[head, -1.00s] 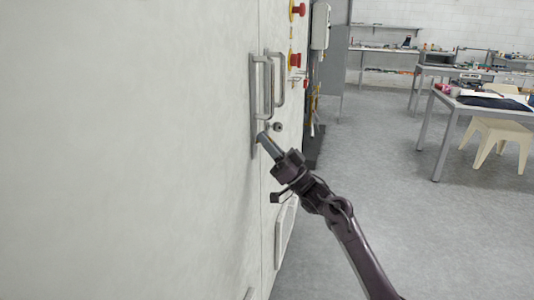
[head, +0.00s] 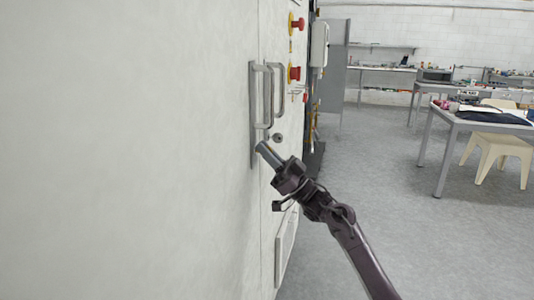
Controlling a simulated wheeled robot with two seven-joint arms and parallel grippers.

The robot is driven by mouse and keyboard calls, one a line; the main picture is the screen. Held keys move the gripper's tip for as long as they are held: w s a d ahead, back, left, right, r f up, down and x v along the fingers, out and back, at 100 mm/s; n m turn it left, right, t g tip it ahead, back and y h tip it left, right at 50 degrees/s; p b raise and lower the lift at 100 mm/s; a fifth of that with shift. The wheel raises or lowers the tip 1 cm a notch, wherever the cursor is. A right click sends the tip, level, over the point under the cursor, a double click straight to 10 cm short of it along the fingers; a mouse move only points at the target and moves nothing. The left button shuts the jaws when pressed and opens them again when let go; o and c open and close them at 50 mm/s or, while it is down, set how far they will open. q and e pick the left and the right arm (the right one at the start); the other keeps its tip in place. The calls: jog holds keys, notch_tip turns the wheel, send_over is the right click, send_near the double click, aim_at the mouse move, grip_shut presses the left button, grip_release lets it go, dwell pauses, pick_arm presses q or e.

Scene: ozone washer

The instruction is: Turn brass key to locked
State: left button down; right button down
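My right gripper (head: 265,149) is in front of the white cabinet door, just below the lower end of the door handles. Its grey fingers point up and left and lie close together; I cannot tell whether they are shut or hold anything. A small round lock (head: 278,138) sits on the cabinet face just above and to the right of the fingertips. No brass key can be made out clearly; it may be too small or hidden by the fingers. My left gripper is not in view.
Two upright grey handles (head: 268,95) stick out from the white cabinet (head: 150,150). Open grey floor (head: 390,220) lies to the right, with a table (head: 470,121) and a cream stool (head: 497,150).

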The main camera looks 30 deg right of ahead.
jog(key=c, duration=1.6)
grip_release()
